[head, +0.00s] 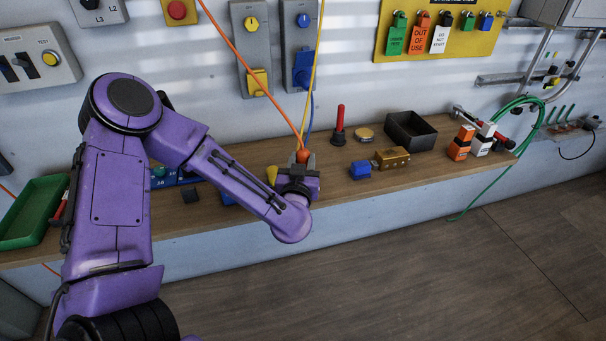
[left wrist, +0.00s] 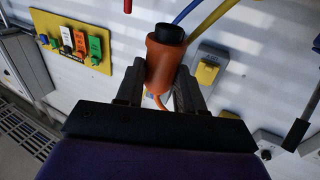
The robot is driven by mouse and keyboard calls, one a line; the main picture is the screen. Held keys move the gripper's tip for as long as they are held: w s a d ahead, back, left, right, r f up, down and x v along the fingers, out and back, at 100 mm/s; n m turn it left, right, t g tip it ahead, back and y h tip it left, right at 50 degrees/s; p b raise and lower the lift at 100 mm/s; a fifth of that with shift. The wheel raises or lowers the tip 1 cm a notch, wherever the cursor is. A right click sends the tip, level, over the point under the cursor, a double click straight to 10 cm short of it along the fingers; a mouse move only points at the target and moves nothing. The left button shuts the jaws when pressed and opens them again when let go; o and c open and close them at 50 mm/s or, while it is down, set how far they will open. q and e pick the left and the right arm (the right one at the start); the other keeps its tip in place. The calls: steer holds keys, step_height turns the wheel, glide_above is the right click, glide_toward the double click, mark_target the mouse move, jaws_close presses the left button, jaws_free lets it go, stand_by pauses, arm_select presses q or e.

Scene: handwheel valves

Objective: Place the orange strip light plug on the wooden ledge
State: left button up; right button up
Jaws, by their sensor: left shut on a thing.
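The orange plug (head: 303,156) is in the jaws of my left gripper (head: 300,171), over the wooden ledge (head: 430,166). An orange cable (head: 252,72) runs from it up to the top left. In the left wrist view the plug (left wrist: 164,62) is an orange cylinder with a black end, between the two dark fingers of my left gripper (left wrist: 160,88). In the head view the gripper hides the spot beneath the plug, so I cannot tell whether it touches the ledge. My right gripper is not in view.
Right of my gripper on the ledge are a red-handled tool (head: 340,125), a blue block (head: 360,170), a brass block (head: 392,158) and a black bin (head: 410,131). A yellow piece (head: 271,175) is close left. A green tray (head: 35,211) is far left. Yellow and blue cables hang behind.

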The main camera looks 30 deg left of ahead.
arm_select(q)
steer(key=w+a+f, duration=0.1)
steer(key=f, duration=0.1)
steer(key=w+a+f, duration=0.1)
steer(key=w+f, duration=0.1)
steer(key=w+a+f, duration=0.1)
steer(key=w+f, duration=0.1)
steer(key=shift+a+f, duration=0.4)
step_height(320, 180, down, 3)
steer(key=shift+w+r, duration=0.1)
steer(key=shift+d, duration=0.1)
steer(key=o, duration=1.1)
steer(key=shift+c, duration=0.2)
